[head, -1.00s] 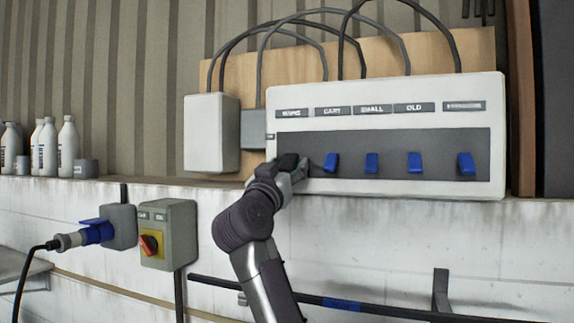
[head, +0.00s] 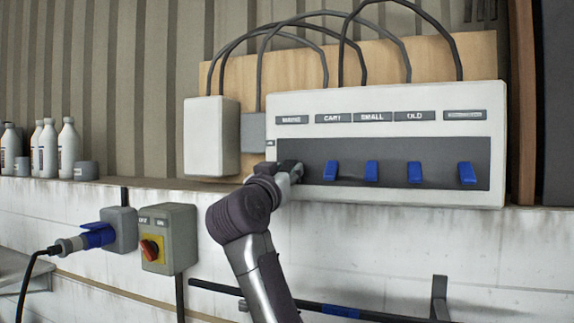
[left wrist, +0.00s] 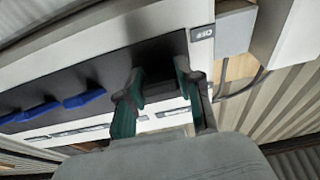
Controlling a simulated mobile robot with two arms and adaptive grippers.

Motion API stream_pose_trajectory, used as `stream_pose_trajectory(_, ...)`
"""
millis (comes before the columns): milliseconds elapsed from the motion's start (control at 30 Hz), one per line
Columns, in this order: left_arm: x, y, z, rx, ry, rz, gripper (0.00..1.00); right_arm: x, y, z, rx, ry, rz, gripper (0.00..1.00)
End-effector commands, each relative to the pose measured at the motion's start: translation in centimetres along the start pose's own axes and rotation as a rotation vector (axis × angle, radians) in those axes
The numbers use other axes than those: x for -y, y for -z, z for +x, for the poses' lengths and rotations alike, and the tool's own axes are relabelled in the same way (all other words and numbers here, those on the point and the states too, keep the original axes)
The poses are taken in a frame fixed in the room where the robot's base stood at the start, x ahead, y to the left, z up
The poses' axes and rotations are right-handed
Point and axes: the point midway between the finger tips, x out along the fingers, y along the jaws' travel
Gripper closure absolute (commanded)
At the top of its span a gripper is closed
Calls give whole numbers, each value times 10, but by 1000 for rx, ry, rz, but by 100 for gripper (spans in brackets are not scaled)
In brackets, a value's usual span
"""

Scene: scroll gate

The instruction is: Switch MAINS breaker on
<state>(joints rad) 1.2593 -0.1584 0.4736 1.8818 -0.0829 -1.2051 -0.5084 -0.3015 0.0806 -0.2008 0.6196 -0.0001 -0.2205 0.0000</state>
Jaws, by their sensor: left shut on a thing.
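The breaker box (head: 400,100) is a white case with a dark recessed panel (head: 400,150) on the wall. A row of labels runs above the panel; the leftmost, the MAINS label (head: 291,120), is blurred. My left gripper (head: 292,170) is at the panel's left end, below that label, shut on the MAINS breaker. Its lever is hidden behind the fingers in the head view, and I cannot make out its position. In the left wrist view the gripper's two dark green fingers (left wrist: 162,95) reach to the panel, with a gap showing between them. My right gripper is not in view.
Left of the box are a plain white box (head: 211,138) and, lower, a grey switch box (head: 180,225) with a red knob and a blue plug (head: 97,235). White bottles (head: 68,147) stand far left.

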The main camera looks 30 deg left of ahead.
Motion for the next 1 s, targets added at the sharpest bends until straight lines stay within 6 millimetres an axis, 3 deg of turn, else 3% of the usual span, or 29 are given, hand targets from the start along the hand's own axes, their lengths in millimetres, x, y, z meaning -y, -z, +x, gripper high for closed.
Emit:
stream_pose_trajectory(33,1,9,2,42,2,3,100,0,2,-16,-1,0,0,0)
stream_pose_trajectory(200,1,18,2,193,3,3,100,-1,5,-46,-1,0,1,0)
stream_pose_trajectory(500,1,27,2,479,3,1,100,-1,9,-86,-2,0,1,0)
stream_pose_trajectory(1000,-1,38,8,905,-5,-1,100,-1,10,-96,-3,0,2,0)
